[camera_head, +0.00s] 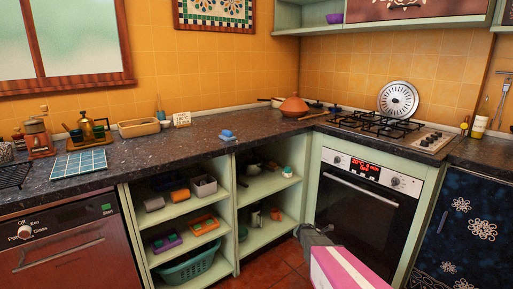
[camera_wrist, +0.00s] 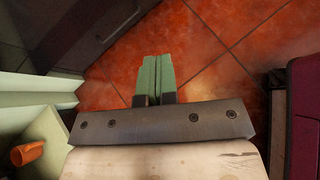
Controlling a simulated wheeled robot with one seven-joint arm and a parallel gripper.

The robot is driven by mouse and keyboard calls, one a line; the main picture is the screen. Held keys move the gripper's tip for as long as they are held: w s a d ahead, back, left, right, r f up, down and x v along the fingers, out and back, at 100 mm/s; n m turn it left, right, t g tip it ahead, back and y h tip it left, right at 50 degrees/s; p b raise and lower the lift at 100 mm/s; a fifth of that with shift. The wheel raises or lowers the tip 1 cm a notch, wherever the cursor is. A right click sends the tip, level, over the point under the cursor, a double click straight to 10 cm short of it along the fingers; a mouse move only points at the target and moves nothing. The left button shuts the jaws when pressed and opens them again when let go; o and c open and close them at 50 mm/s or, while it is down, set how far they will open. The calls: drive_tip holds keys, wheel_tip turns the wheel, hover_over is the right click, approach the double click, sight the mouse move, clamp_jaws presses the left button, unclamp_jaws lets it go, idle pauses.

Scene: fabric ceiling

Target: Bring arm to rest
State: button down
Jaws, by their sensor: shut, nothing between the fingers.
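My gripper (camera_wrist: 158,62) shows in the wrist view with its two green fingers side by side and touching. It is shut and empty, over the red tiled floor (camera_wrist: 215,50). In the head view my arm shows at the bottom, right of centre, as a pink and grey part in front of the oven (camera_head: 365,205). The fingers cannot be made out in the head view.
Open green shelves (camera_head: 258,190) with cups and boxes stand left of the oven. The dark worktop (camera_head: 190,140) holds a blue item (camera_head: 228,135) and a terracotta pot (camera_head: 294,105). An orange cup (camera_wrist: 28,153) is at the wrist view's lower left. Floor under the fingers is clear.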

drive_tip(key=s+a+r+m+y, duration=0.5)
drive_tip(key=s+a+r+m, duration=0.4)
drive_tip(key=s, duration=0.2)
drive_tip(key=s+a+r+m+g+y, duration=0.1)
drive_tip(key=s+a+r+m+y, duration=0.5)
drive_tip(key=s+a+r+m, duration=0.3)
drive_tip(key=s+a+m, duration=0.1)
drive_tip(key=s, duration=0.2)
drive_tip(key=shift+s+g, duration=0.2)
drive_tip(key=shift+g, duration=0.1)
